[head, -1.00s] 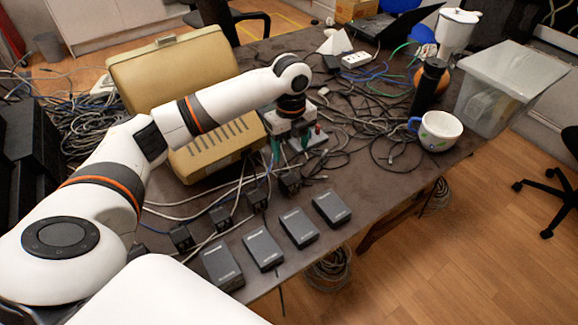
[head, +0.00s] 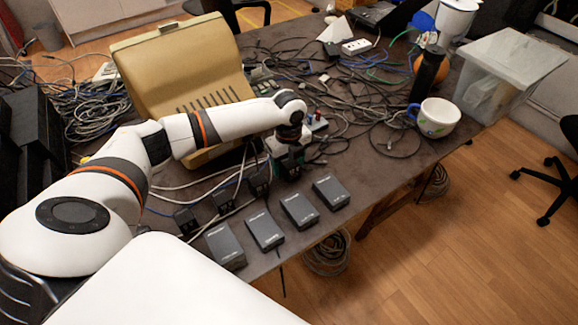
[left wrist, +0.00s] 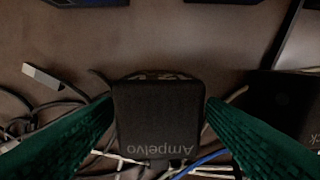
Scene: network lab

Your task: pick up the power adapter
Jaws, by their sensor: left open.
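A black, square power adapter labelled "Ampelvo" (left wrist: 157,118) lies between the two green fingers of my left gripper (left wrist: 158,101) in the left wrist view. The fingers are open, one on each side of it, with narrow gaps at their tips. In the head view my left gripper (head: 290,158) points down over the table at the end of the row of small black adapters, and largely hides the adapter below it. My right gripper is not in view.
Similar black adapters (head: 258,184) stand to the left in the row; one (left wrist: 283,102) is close by in the wrist view. Several flat grey boxes (head: 299,211) lie along the front edge. Cables (head: 345,125) cover the table behind. A beige case (head: 185,75) stands behind the arm.

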